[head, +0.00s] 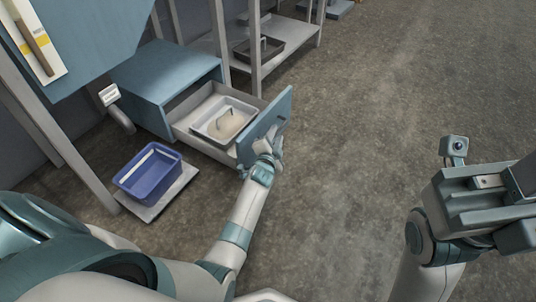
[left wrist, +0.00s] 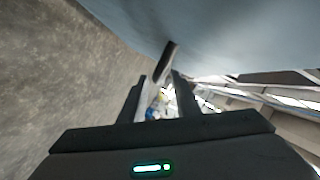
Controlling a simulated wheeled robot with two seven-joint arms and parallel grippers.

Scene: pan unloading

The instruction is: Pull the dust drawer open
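The dust drawer (head: 186,124) stands pulled out of a low blue cabinet (head: 160,82), with a gap behind its blue front panel (head: 276,118). A pale tray (head: 246,106) with a light heap (head: 222,122) sits inside. My left gripper (head: 268,146) is at the outer face of the front panel. In the left wrist view its two dark fingers (left wrist: 160,88) are apart. A short bar, apparently the handle (left wrist: 165,62), shows at or just beyond the fingertips; I cannot tell whether they touch it. My right gripper (head: 490,190) is raised at the right, away from the drawer; its fingertips are not clear.
A blue bin (head: 150,176) stands on a pale floor platform (head: 165,202) left of the drawer. A grey shelf frame (head: 255,60) with a dark tray (head: 258,50) stands behind. A blue panel holding a brush-like tool (head: 34,35) is upper left. The floor at right is clear.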

